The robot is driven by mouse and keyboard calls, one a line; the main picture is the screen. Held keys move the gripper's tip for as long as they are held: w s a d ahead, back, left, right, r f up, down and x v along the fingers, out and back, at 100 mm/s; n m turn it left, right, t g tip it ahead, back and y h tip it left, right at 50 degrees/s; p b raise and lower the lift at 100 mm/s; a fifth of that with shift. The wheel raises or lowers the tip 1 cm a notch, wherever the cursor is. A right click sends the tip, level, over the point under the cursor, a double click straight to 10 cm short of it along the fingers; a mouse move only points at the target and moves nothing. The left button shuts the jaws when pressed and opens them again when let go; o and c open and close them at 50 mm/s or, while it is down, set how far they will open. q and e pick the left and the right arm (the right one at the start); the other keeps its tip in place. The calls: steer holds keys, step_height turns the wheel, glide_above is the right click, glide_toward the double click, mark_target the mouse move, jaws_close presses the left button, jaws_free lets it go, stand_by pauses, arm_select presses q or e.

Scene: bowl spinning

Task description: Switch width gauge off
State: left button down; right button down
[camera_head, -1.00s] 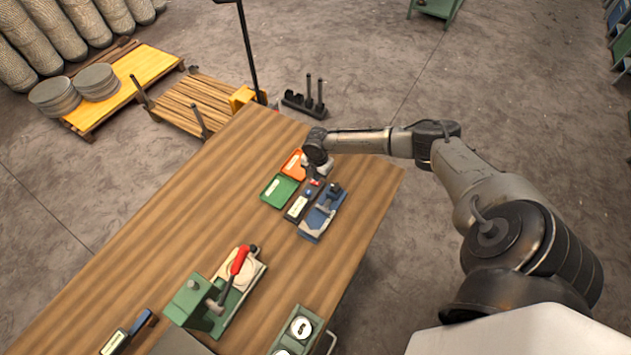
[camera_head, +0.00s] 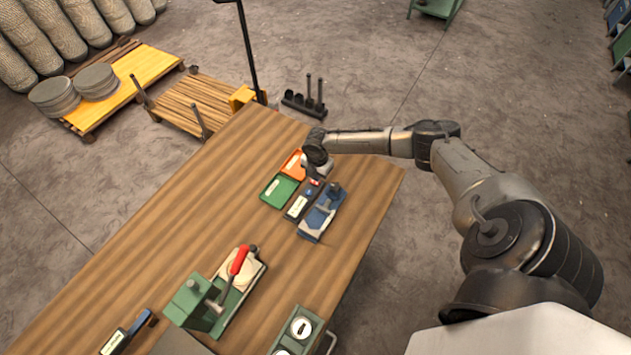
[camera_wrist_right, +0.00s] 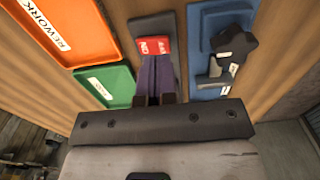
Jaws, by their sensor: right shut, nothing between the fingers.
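A narrow dark unit (camera_head: 297,207) with a white label lies on the bench beside a blue fixture (camera_head: 314,221). In the right wrist view the unit has a red block (camera_wrist_right: 154,45) with small white lettering at its far end. The blue fixture (camera_wrist_right: 207,18) carries a dark clamp-like part (camera_wrist_right: 232,50). No readable marking shows which is the width gauge. My right gripper (camera_wrist_right: 155,62) is shut and empty, its fingertips over the dark unit close to the red block. I cannot tell whether they touch. My left gripper is not in view.
An orange tray (camera_head: 291,164) marked REWORK in the wrist view and a green tray (camera_head: 278,190) lie left of the unit. A green press with a red handle (camera_head: 239,259) stands nearer on the wooden bench (camera_head: 190,215). Bare bench lies between.

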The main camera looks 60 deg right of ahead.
steer(key=shift+f+b, duration=0.35)
steer(key=shift+f, duration=0.25)
steer(key=shift+f+b, duration=0.4)
steer(key=shift+f, duration=0.15)
stand_by(0.4)
steer(key=shift+f, duration=0.3)
steer(key=shift+r, duration=0.15)
step_height(320, 180, up, 7)
steer(key=p, duration=0.6)
stand_by(0.3)
stand_by(0.4)
